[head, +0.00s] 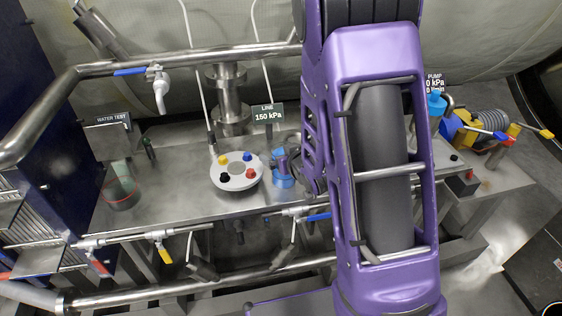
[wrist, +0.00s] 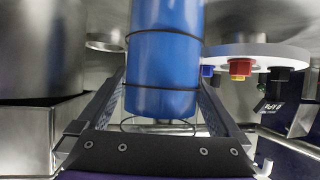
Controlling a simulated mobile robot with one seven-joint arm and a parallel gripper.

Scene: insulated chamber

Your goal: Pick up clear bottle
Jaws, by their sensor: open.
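My gripper is open in the wrist view (wrist: 162,90), with one finger on each side of a blue cylinder (wrist: 165,62). The cylinder has thin dark bands and fills most of the gap; I cannot tell whether the fingers touch it. In the head view a small blue object (head: 283,181) stands on the bench right of the round plate, and my arm hides most of the gripper beside it. A clear, see-through vessel (head: 121,194) with a reddish rim stands at the bench's left end under the water test sign. I cannot tell which is the clear bottle.
The white round plate (head: 237,172) with coloured knobs sits close to my gripper. A steel bench (head: 175,170) lies beneath, with pipes and valves along its front and back. The pump (head: 485,128) is at right. Bare bench lies between plate and vessel.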

